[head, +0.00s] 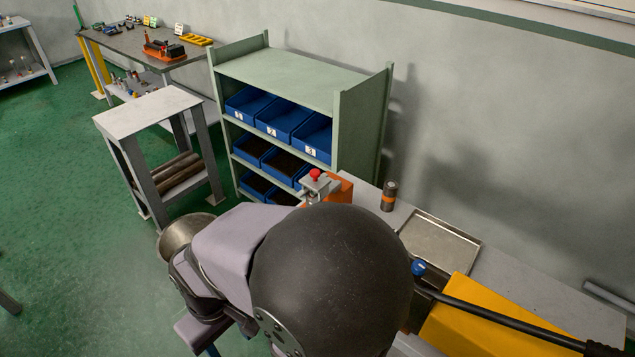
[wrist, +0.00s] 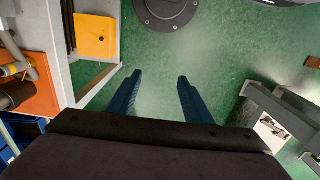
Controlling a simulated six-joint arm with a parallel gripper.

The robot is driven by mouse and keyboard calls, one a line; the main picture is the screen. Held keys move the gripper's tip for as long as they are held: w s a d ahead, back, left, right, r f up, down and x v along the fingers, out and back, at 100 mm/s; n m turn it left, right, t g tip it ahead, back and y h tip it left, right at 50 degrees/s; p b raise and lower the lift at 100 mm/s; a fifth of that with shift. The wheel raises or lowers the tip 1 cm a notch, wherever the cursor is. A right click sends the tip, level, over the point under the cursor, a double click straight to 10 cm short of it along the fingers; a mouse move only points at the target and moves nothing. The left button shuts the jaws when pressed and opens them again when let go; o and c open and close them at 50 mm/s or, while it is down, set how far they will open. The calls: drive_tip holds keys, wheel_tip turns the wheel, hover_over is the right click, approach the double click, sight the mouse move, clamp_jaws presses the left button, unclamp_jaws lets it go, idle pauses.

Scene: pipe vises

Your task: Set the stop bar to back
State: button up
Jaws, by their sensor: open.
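My gripper (wrist: 158,78) shows in the wrist view with its two dark blue fingers apart. Nothing is between them, and green floor lies behind. In the head view my arm hides the gripper. A vise-like device with a red knob (head: 315,174) and an orange body (head: 338,188) stands at the bench's far end. In the wrist view an orange body with grey metal parts (wrist: 36,98) is at the left edge, apart from the fingers. I cannot pick out the stop bar or its setting.
The bench (head: 520,284) carries a metal tray (head: 440,243), a dark cylinder with an orange band (head: 389,196), a blue knob (head: 418,268) and a yellow block (head: 465,318). A green shelf (head: 290,78) with blue bins and a grey stand (head: 150,110) stand beyond. Open floor lies left.

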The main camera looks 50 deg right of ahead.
drive_tip(key=shift+c, duration=0.8)
